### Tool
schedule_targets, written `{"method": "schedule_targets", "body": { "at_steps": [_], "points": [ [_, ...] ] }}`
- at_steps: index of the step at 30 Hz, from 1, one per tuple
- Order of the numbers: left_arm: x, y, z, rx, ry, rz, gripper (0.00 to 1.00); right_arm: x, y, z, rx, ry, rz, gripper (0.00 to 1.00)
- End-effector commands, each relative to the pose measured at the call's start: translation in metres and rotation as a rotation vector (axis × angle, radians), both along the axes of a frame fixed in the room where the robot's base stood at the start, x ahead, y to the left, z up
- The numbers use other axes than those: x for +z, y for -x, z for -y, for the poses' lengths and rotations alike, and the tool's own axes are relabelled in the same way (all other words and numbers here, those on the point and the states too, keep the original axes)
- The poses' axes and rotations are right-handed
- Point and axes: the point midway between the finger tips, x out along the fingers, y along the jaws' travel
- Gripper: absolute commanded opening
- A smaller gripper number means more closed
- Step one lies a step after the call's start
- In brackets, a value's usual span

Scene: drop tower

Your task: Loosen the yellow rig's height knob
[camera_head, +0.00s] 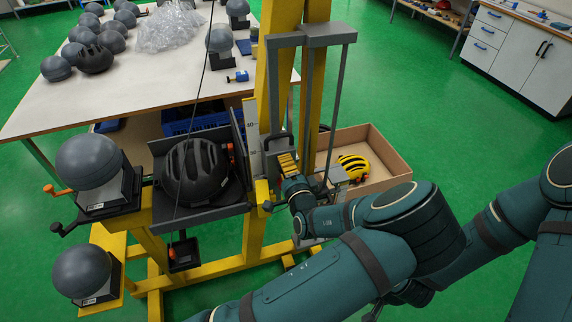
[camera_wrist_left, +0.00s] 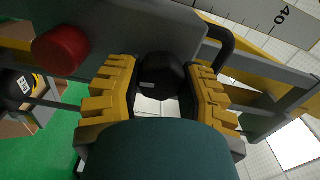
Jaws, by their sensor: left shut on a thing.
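The yellow rig (camera_head: 281,18) stands upright in the middle of the head view, with a grey carriage (camera_head: 298,38) on its posts. My left gripper (camera_head: 286,163), with yellow ridged finger pads, is at the carriage beside the height scale (camera_head: 252,125). In the left wrist view my left gripper (camera_wrist_left: 162,88) is shut on a dark round knob (camera_wrist_left: 161,74), one pad on each side. The knob is hidden behind the fingers in the head view. The scale (camera_wrist_left: 270,15) shows a 40 in the wrist view. My right gripper does not show.
A black helmet (camera_head: 195,172) sits in a grey holder left of the posts. Grey headforms (camera_head: 90,160) stand at the left. A red button (camera_wrist_left: 60,50) and a dark handle (camera_wrist_left: 226,48) lie close to the fingers.

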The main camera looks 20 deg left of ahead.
Motion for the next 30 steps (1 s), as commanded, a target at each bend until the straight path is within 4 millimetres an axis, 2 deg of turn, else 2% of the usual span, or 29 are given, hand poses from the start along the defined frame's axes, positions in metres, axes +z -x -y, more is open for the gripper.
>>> {"method": "schedule_targets", "body": {
  "at_steps": [9,24,25,27,30],
  "points": [
    [0.0024,-0.0013,-0.0002,0.000,-0.085,-0.049,0.05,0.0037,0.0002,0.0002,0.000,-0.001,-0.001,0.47],
    [0.0020,-0.0013,-0.0001,0.000,-0.097,-0.058,0.05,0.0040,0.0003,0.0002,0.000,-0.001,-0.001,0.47],
    [0.0020,-0.0013,-0.0001,0.000,-0.097,-0.058,0.54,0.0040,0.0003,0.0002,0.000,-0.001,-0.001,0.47],
    [0.0016,-0.0010,-0.0001,0.000,-0.096,-0.059,0.73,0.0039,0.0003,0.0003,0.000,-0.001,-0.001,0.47],
    [0.0010,-0.0008,-0.0001,-0.001,-0.096,-0.060,0.73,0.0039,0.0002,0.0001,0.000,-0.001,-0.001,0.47]
  ]
}}
